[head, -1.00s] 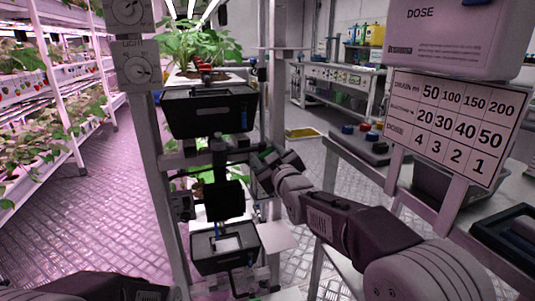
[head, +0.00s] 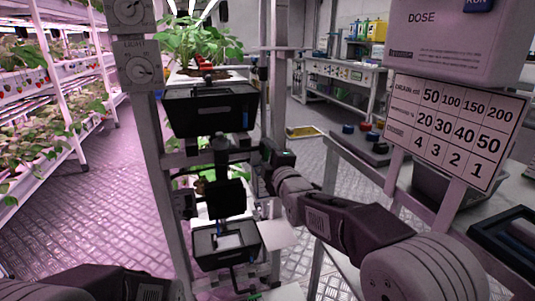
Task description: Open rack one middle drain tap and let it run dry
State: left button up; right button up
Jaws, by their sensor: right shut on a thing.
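The rack (head: 152,150) stands in the middle, with a black tray (head: 185,118) under a leafy plant and another black tray (head: 202,262) lower down. My right gripper (head: 268,160) is at the rack's right post, at a height between these two trays. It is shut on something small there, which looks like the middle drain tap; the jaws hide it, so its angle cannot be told. No running water can be made out. My left arm shows only at the bottom left edge; its gripper is out of view.
A sign with numbers (head: 455,130) and a DOSE container (head: 455,40) stand at the right above a bench. Plant shelves (head: 75,150) line the left. A workbench (head: 345,75) is at the back.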

jog(key=shift+f+n, duration=0.15)
jog(key=shift+n, duration=0.75)
jog(key=o, duration=1.4)
jog(key=shift+s, duration=0.25)
jog(key=p+v, duration=0.2)
jog(key=v, duration=0.6)
jog(key=shift+s+d, duration=0.15)
jog(key=shift+s, duration=0.15)
